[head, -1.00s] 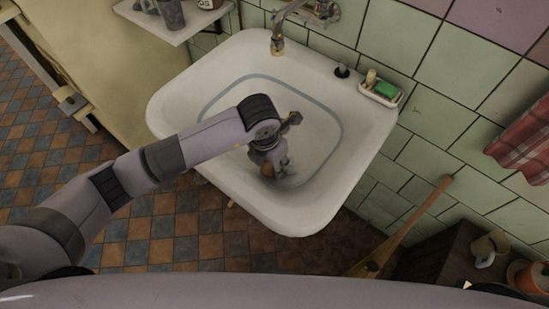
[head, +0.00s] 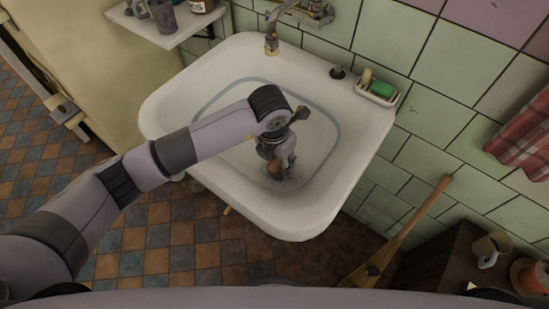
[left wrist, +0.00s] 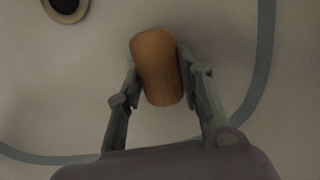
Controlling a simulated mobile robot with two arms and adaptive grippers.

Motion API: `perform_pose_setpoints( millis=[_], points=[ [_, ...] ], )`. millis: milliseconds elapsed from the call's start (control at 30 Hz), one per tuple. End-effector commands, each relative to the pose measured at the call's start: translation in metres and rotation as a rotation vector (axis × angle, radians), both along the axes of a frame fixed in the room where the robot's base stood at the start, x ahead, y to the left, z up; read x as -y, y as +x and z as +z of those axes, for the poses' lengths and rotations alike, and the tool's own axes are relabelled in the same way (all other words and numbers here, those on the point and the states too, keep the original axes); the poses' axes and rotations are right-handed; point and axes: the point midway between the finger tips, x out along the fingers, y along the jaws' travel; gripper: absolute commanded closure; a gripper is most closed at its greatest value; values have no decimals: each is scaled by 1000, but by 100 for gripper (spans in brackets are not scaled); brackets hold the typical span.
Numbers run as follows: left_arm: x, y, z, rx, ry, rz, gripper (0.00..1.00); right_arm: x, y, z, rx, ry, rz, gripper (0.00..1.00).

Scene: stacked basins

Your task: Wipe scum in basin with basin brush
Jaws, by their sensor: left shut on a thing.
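The white basin (head: 220,85) is fixed to the tiled wall, with a grey-blue scum line (head: 336,125) running around its inside. My left gripper (head: 277,165) reaches down into the basin near its front wall. In the left wrist view my left gripper (left wrist: 155,85) is shut on the basin brush (left wrist: 157,65), of which an orange-brown wooden block shows between the fingers. In the head view the brush (head: 275,169) is mostly hidden by the gripper. Its bristles are hidden, so contact with the basin cannot be told. My right gripper is not in view.
A faucet (head: 271,42) hangs over the basin's back. A soap dish (head: 376,92) with a green sponge and a black stopper (head: 338,72) sit on the right rim. A shelf (head: 170,28) stands at the upper left. A broom (head: 400,236) leans at the right.

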Motion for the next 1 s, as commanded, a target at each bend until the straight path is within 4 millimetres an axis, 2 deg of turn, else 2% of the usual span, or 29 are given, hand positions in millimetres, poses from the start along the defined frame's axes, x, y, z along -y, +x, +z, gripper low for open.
perform_pose_setpoints(
  millis=[733,1000],
  points=[
    [-23,-34,-6,-7,3,-1,100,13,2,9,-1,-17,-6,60],
    [-21,-33,-7,-13,6,-2,100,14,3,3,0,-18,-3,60]
  ],
)
